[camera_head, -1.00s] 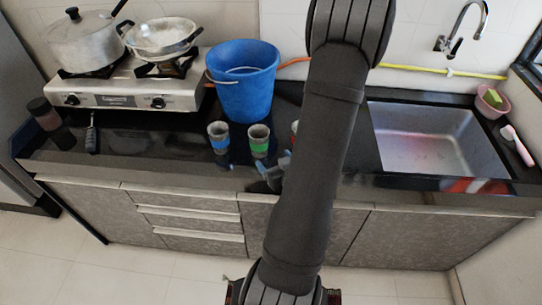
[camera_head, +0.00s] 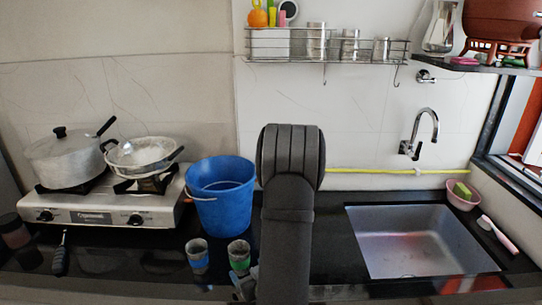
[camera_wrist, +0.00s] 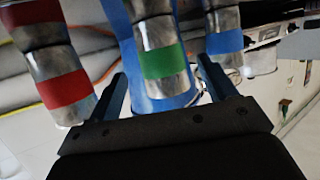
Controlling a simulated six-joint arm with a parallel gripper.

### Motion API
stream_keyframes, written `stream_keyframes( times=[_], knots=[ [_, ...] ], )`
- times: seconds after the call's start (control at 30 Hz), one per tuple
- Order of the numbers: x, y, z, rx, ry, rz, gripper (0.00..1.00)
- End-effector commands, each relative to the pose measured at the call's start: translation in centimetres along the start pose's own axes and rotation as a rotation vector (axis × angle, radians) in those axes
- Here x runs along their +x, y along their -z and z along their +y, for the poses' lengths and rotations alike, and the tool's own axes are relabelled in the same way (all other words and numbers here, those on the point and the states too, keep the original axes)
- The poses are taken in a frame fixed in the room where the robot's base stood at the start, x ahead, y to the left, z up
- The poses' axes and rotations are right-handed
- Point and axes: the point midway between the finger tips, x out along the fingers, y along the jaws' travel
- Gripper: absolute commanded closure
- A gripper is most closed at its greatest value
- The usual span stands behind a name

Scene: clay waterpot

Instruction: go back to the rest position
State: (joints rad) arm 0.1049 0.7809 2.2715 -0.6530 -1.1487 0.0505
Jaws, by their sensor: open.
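My gripper (camera_wrist: 166,84) is open in the wrist view, with one dark blue finger on each side and nothing between them but the view beyond. In the head view my arm hides most of it; a small grey part shows at the bottom edge. A metal cup with a green band (camera_wrist: 163,60) appears beyond the fingers, apart from them. A cup with a red band (camera_wrist: 66,88) is at left and one with a blue band (camera_wrist: 226,42) at right. The blue-banded (camera_head: 197,257) and green-banded (camera_head: 239,258) cups stand on the counter in the head view; my arm hides the red-banded one.
A blue bucket (camera_head: 221,200) stands behind the cups. A stove (camera_head: 100,210) with a pot (camera_head: 68,162) and pan (camera_head: 144,155) is at left. A sink (camera_head: 420,240) is at right. A wire rack (camera_head: 325,50) and a shelf with a clay pot (camera_head: 505,22) are above.

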Motion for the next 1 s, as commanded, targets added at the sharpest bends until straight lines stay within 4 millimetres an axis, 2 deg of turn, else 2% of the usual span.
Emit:
stream_keyframes(
  times=[0.03,0.27,0.3,0.4,0.6,1.0],
  knots=[
    [1.2,0.0,-0.1,-0.001,0.003,0.0,0.23],
    [5.7,0.0,-0.1,0.0,0.003,0.001,0.23],
    [5.8,-0.5,0.0,0.002,0.0,-0.002,0.23],
    [5.3,0.9,0.1,-0.001,-0.002,0.003,0.23],
    [4.8,1.9,0.1,0.001,-0.001,0.001,0.23],
    [4.7,2.1,0.1,0.001,-0.001,0.0,0.23]
  ],
)
